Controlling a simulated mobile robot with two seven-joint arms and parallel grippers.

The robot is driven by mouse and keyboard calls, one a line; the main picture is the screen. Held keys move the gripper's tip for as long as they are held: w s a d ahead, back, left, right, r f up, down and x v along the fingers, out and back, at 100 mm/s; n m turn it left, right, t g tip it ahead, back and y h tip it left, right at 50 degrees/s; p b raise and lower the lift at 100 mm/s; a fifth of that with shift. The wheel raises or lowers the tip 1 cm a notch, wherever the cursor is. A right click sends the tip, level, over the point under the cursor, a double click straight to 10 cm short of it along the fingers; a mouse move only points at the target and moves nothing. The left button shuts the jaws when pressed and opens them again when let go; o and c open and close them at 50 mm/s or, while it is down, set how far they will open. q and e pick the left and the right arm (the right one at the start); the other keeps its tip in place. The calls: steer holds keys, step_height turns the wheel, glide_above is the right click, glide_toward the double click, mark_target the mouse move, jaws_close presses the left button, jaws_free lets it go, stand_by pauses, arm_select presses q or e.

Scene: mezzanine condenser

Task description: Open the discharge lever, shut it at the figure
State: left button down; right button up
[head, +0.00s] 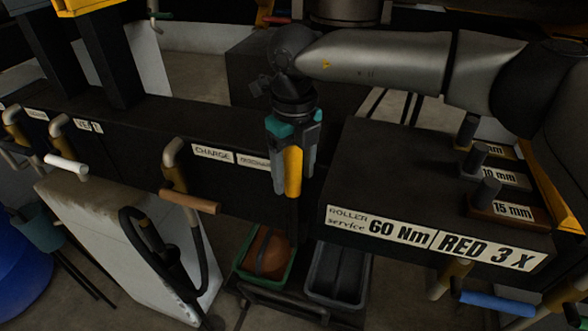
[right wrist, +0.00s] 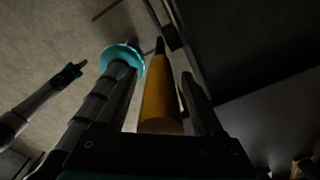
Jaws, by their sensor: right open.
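My right gripper (head: 292,178) points down in front of the dark panel, just right of a partly hidden label (head: 254,161) beside the CHARGE label. An upright yellow handle (head: 293,172) shows at its fingers; I take it for the discharge lever. In the right wrist view the yellow handle (right wrist: 161,95) runs lengthwise between the two open fingers, with a thin dark end beyond. I cannot tell if the fingers touch it. The charge lever (head: 190,201), a brass elbow with a brown grip, is to the left. No readable gauge shows. My left gripper is not in view.
A dark box marked ROLLER service 60 Nm, RED 3 X (head: 435,238) stands close on the right, with pegs on top. Below are a green bin (head: 243,279) and a grey bin (head: 338,299). A black hose (head: 135,235) hangs left. A blue-handled lever (head: 497,303) is lower right.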

steer(key=shift+f, duration=0.1)
jaws_close()
stand_by(0.6)
stand_by(0.8)
